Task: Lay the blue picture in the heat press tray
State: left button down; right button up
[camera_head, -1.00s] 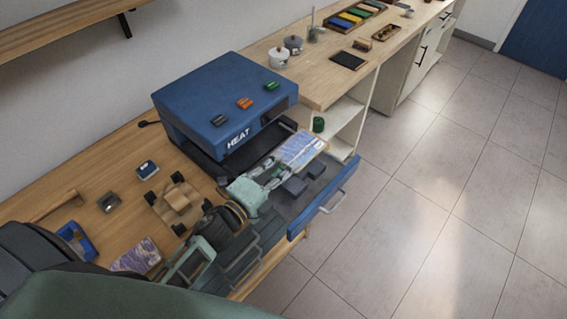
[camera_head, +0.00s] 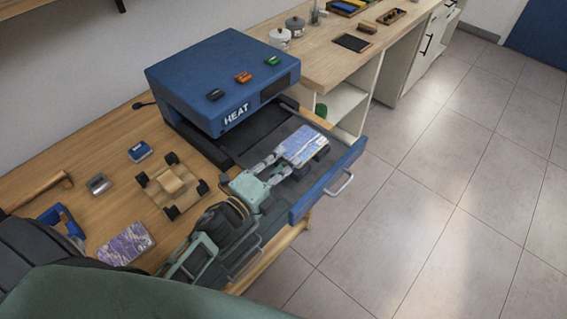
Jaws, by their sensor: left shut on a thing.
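The blue picture (camera_head: 303,145) is a flat card with a blue and pale pattern. My left gripper (camera_head: 283,163) is shut on its near left edge and holds it over the pulled-out heat press tray (camera_head: 313,193). The tray is dark with a blue front and a metal handle. Dark blocks show partly under the picture; I cannot tell whether the picture touches them. The blue heat press (camera_head: 222,80) stands behind the tray. My right gripper is not in view.
A second, purplish picture (camera_head: 125,244) lies on the wooden bench at lower left. A wooden piece with dark knobs (camera_head: 172,185), a blue box (camera_head: 140,151) and a hammer (camera_head: 38,191) lie nearby. Small coloured blocks sit on the press. The floor at right is clear.

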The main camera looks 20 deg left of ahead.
pick_arm(q)
jog(key=shift+s+f, duration=0.25)
jog(key=shift+f, duration=0.7)
jog(key=c, duration=1.8)
grip_release()
jog(key=shift+c, duration=0.2)
jog(key=shift+a, duration=0.1)
jog(key=shift+r, duration=0.15)
jog(key=r+p, duration=0.2)
jog(key=shift+w+r+p, duration=0.3)
jog(key=shift+p, duration=0.05)
notch_tip(320, 180, up, 6)
jog(key=p, duration=0.4)
jog(key=shift+f+p, duration=0.15)
jog(key=shift+p, duration=0.25)
